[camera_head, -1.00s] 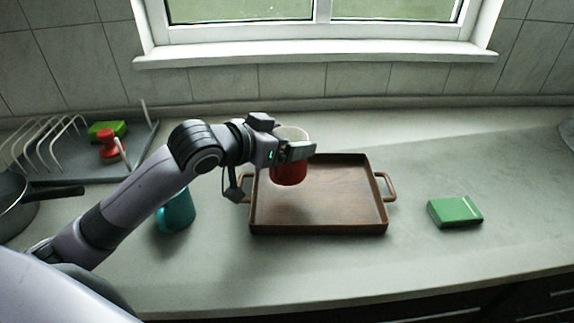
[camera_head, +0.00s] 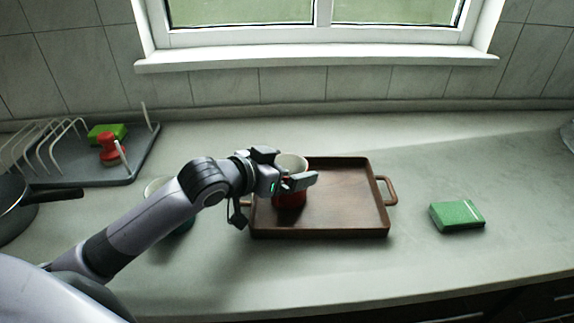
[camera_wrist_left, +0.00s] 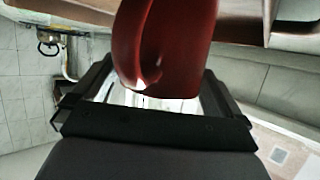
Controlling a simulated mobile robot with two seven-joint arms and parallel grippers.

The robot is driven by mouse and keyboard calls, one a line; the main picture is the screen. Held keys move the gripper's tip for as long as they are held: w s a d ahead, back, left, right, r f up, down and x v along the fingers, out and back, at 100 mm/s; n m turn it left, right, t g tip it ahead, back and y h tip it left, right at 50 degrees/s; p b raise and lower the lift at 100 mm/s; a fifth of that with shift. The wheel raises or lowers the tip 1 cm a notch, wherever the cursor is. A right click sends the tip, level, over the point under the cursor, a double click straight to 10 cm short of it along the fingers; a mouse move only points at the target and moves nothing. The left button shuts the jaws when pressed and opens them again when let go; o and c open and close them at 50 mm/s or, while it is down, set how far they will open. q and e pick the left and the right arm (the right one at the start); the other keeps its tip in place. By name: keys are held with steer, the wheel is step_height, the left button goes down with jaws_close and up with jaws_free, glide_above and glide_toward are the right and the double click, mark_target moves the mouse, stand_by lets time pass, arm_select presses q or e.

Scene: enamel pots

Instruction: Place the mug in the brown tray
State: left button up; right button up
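A red mug (camera_head: 290,199) with a pale inside is held upright over the left part of the brown tray (camera_head: 378,222). My left gripper (camera_head: 291,172) is shut on the mug's upper part, one finger on each side. The mug's base is low at the tray floor; I cannot tell whether it touches. In the left wrist view the red mug (camera_wrist_left: 185,40) fills the space between the fingers, its handle facing the camera. My right gripper is not in view.
A green box (camera_head: 457,215) lies right of the tray. A dish rack (camera_head: 140,160) and a dark pan (camera_head: 12,205) are at the left.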

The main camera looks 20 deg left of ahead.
arm_select(q)
steer(key=shift+r, duration=0.25)
steer(key=v, duration=1.2)
steer(key=shift+f, duration=0.1)
